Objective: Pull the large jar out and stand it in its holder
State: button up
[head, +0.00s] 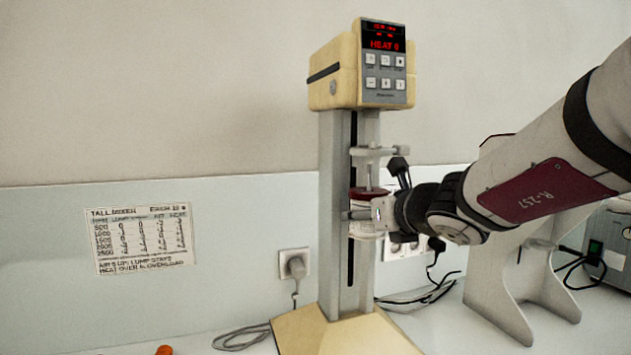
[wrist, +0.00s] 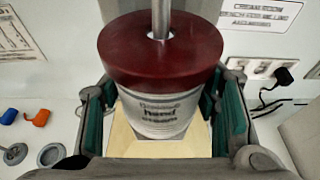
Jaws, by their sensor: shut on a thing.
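The large jar (wrist: 165,112) is white, with a dark red lid and a label reading "hand cream". It stands upright between the teal pads of my gripper (wrist: 165,125), which is shut on it. A metal shaft (wrist: 161,18) passes down into a hole in the lid. In the head view, the jar's lid (head: 368,193) shows in front of the mixer's column, well above the cream base (head: 345,335). My gripper (head: 372,214) reaches the jar from the right and hides part of it. I cannot pick out the jar's holder with certainty.
The mixer head (head: 345,75) with a red display hangs above the jar. A grey stand (head: 515,275) is at the right, behind my arm. Orange and blue pieces (wrist: 40,118) and small grey round parts (wrist: 50,155) lie at the left. Cables run along the wall.

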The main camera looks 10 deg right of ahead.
aim_at(376, 240)
jog(key=shift+f+b, duration=1.3)
jog(key=shift+f, duration=0.05)
jog(key=shift+s, duration=0.15)
jog(key=shift+s+d+r+p, duration=0.1)
jog(key=shift+s+d+p, duration=0.2)
jog(key=shift+s, duration=1.05)
jog(key=shift+s+d+f+p, duration=0.1)
jog(key=shift+s+d+p, duration=0.2)
jog(key=shift+s, duration=1.05)
jog(key=shift+s+d+r+p, duration=0.1)
jog(key=shift+s+d+p, duration=0.15)
jog(key=shift+s, duration=1.1)
jog(key=shift+s+d, duration=0.1)
jog(key=shift+s, duration=0.65)
